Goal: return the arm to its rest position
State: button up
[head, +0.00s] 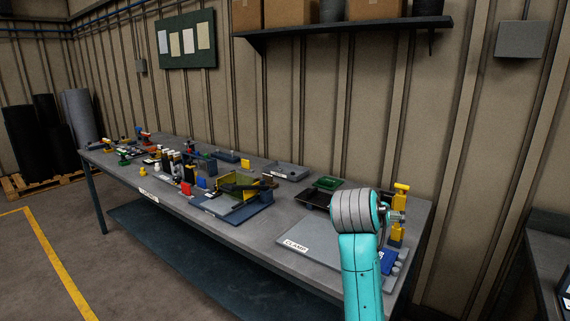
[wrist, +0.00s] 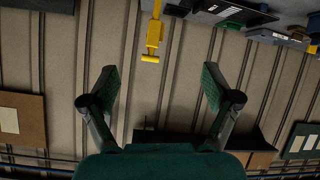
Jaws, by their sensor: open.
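My arm, teal with a grey joint, rises at the lower right of the head view over the right end of the workbench (head: 265,222). My gripper (wrist: 160,82) shows in the wrist view with its two fingers spread wide and nothing between them. In the head view the gripper is mostly hidden by my arm. The wrist view looks upside down at the ribbed wall. A yellow upright tool (head: 400,205) stands at the bench's right end, just right of my arm; a yellow tool also shows in the wrist view (wrist: 153,38), beyond the fingers.
A wall shelf (head: 345,32) with boxes hangs above the bench. Another dark bench (head: 545,245) stands at right.

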jog(key=s+f+n+t+y, duration=0.1)
jog(key=s+f, duration=0.3)
jog(key=f, duration=0.5)
jog(key=s+a+f+n+y, duration=0.15)
jog(key=s+f, duration=0.25)
jog(key=f, duration=0.5)
jog(key=s+d+f+n+t, duration=0.1)
jog(key=s+f+n, duration=0.15)
jog(key=f, duration=0.65)
jog(key=s+a+f+y, duration=0.2)
jog(key=s+f, duration=0.5)
jog(key=s, duration=0.4)
jog(key=s+a+f+t+y, duration=0.1)
jog(key=s, duration=1)
jog(key=s+a+f+t+y, duration=0.1)
jog(key=s+f, duration=0.1)
jog(key=s, duration=0.8)
jog(key=w+r+v, duration=0.1)
jog(key=r+v, duration=0.1)
jog(key=v, duration=1.7)
jog(key=shift+d+r+m+t, duration=0.3)
jog(key=shift+r+t, duration=0.1)
